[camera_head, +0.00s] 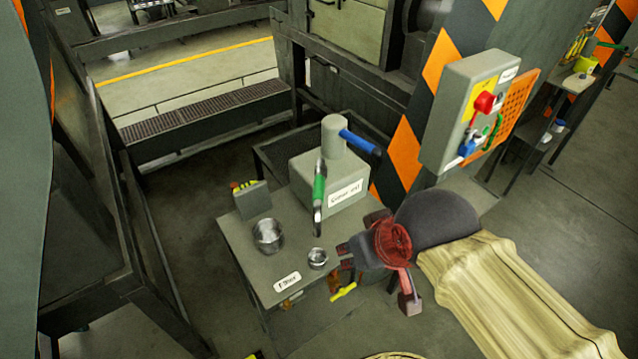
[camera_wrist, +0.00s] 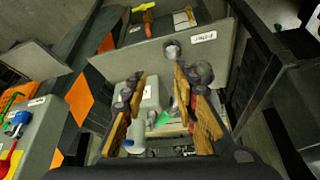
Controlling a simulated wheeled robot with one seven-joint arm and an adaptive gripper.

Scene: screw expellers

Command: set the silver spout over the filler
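The silver spout (camera_head: 317,220) hangs down at the front of a grey box (camera_head: 322,178) on the small table. A green sleeve (camera_head: 319,186) is on it, and the green also shows in the wrist view (camera_wrist: 163,118). A small round metal cup (camera_head: 317,258), which looks like the filler, is on the table near the white label reading "Filler" (camera_head: 287,281). The spout's lower end is behind the cup, apart from it. My gripper (camera_head: 346,257) is right of the cup. In the wrist view my gripper (camera_wrist: 160,97) is open, with nothing clearly held.
A larger metal pot (camera_head: 268,236) stands left of the cup. A blue handle (camera_head: 360,142) sticks out from the box's top cylinder. Grey frames stand left of the table (camera_head: 258,268).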

